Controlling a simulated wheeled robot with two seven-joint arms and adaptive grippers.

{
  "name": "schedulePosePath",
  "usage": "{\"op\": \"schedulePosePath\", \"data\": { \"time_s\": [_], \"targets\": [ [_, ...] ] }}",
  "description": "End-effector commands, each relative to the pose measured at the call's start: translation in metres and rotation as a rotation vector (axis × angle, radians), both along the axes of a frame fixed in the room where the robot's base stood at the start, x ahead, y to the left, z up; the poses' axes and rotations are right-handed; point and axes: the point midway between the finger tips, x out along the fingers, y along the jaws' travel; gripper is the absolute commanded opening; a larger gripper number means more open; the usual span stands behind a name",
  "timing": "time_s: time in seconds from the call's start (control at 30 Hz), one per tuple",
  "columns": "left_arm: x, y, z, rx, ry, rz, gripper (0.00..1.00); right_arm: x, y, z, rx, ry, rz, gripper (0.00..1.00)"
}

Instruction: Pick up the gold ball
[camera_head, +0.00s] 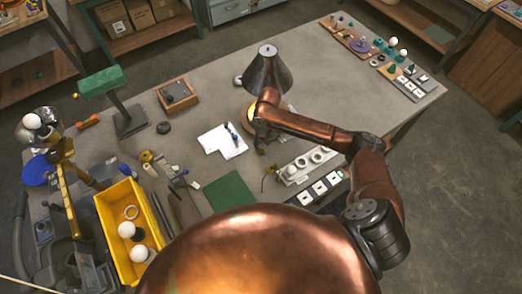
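My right arm comes in from the right, and its gripper (263,132) is over the middle of the table beside a dark cone-shaped lamp (267,72). The gripper's fingers are small and dark here, and I cannot tell whether they are open or shut. I cannot pick out the gold ball for certain. A tiny yellow round spot (75,96) shows by the green lamp head, and a small brass-coloured piece (268,176) lies below my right gripper. A bright yellow disc (249,112) shows at the lamp's base, partly hidden by my arm. My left gripper is not in view.
A yellow bin (106,218) with white balls stands at the lower left. A green lamp (103,81) and a wooden box (177,94) stand farther back. White rings (301,164) lie below my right arm. Small parts fill the far right; the table's back middle is clear.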

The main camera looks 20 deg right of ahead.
Motion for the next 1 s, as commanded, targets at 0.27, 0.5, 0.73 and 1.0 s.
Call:
{"op": "schedulePosePath", "data": {
  "time_s": [0.27, 0.5, 0.73, 1.0],
  "targets": [
    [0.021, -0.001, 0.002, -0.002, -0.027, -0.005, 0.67, -0.003, 0.004, -0.040, -0.001, 0.004, 0.002, 0.30],
    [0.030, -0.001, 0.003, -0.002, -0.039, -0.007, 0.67, -0.002, 0.005, -0.046, -0.001, -0.001, 0.004, 0.30],
    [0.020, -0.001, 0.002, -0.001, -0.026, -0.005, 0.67, -0.002, 0.005, -0.046, -0.001, -0.001, 0.004, 0.17],
    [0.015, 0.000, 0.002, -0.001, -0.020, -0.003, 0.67, -0.002, 0.005, -0.046, -0.001, 0.001, 0.003, 0.02]
  ]
}}
